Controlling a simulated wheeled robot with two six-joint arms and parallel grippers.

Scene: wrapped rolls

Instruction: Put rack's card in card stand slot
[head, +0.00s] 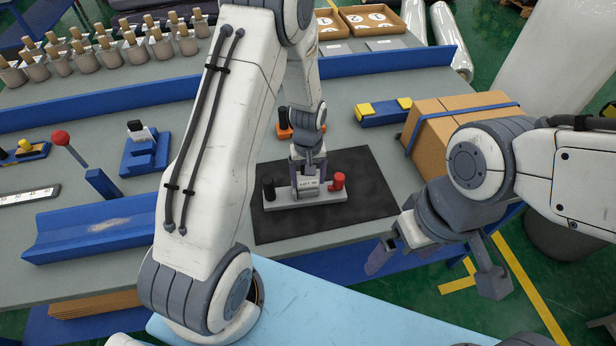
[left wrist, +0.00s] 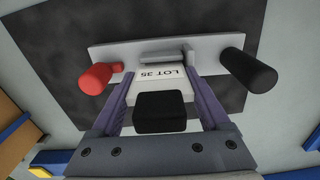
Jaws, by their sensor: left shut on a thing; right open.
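A white card (left wrist: 166,78) marked "LOT 35" is between the fingers of my left gripper (head: 308,170), which is shut on it. The card also shows in the head view (head: 307,186). A black block (left wrist: 160,112) sits between the fingers behind the card. The card is over the light grey stand plate (head: 280,199), at a small raised grey bar; I cannot tell whether it is seated in a slot. The stand has a black post (head: 268,187) and a red knob (head: 338,181). My right gripper (head: 437,265) is open and empty at the right.
The stand lies on a black mat (head: 375,190). An orange piece with black parts (head: 283,126) stands behind it. A brown box (head: 440,115) is at the right. A blue trough (head: 90,230) and a blue holder (head: 145,150) with a white-and-black piece are at the left.

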